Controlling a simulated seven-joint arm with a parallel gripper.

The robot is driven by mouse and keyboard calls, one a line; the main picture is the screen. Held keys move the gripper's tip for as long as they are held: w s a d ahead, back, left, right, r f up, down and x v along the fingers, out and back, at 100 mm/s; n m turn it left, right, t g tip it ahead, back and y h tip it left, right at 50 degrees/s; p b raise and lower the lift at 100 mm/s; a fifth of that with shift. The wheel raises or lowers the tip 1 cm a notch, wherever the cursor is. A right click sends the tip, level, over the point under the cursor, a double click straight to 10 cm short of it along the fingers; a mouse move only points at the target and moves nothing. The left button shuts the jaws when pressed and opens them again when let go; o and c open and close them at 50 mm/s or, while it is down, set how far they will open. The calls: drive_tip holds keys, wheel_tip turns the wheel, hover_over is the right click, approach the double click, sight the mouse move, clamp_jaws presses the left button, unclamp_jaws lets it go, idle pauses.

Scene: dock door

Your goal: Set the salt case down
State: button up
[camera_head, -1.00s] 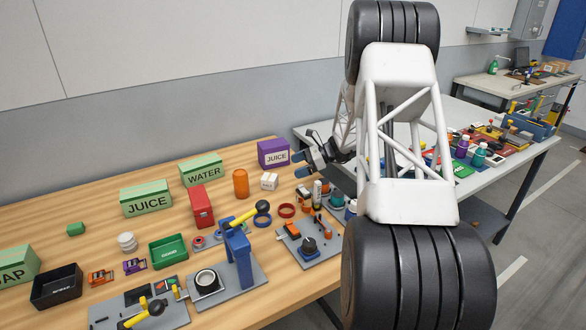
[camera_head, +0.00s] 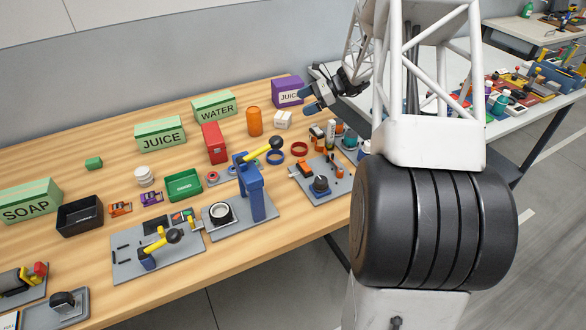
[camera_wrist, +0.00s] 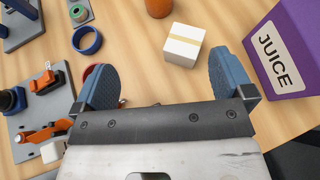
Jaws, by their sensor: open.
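No case with a readable salt label shows. A small white box with a tan band (camera_wrist: 184,44) stands upright on the wooden table, just beyond my fingertips in the wrist view; I cannot tell if it is the salt case. It also shows in the head view (camera_head: 283,119), left of and a little below my gripper (camera_head: 312,100). My gripper (camera_wrist: 163,78) is open, with its two blue-grey fingers wide apart and nothing held between them. The box is apart from the left finger and close to the right one.
A purple JUICE box (camera_wrist: 284,45) stands close to my right finger. An orange cylinder (camera_head: 254,121), a red case (camera_head: 214,143) and green WATER (camera_head: 215,107) and JUICE (camera_head: 160,135) boxes stand to the left. A blue ring (camera_wrist: 87,40) and grey fixture plates lie nearby.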

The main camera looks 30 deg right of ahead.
drive_tip(key=s+a+r+n+g+h, duration=0.25)
drive_tip(key=s+a+r+n, duration=0.35)
drive_tip(key=s+a, duration=0.45)
drive_tip(key=s+a+r+n+g+h, duration=0.2)
drive_tip(key=s+a+r+n+h, duration=0.15)
drive_tip(key=s+a+r, duration=0.65)
drive_tip(key=s+a+n+t+h, duration=0.1)
drive_tip(key=s+a+n+h, duration=0.2)
drive_tip(key=s, duration=1)
drive_tip(key=s+a+r+n+t+h, duration=0.1)
drive_tip(key=s+a+n+h, duration=0.2)
drive_tip(key=s, duration=1)
drive_tip(key=shift+a+n+t, duration=0.35)
drive_tip(key=shift+a+n, duration=1)
drive_tip(key=shift+n, duration=1.4)
idle(0.6)
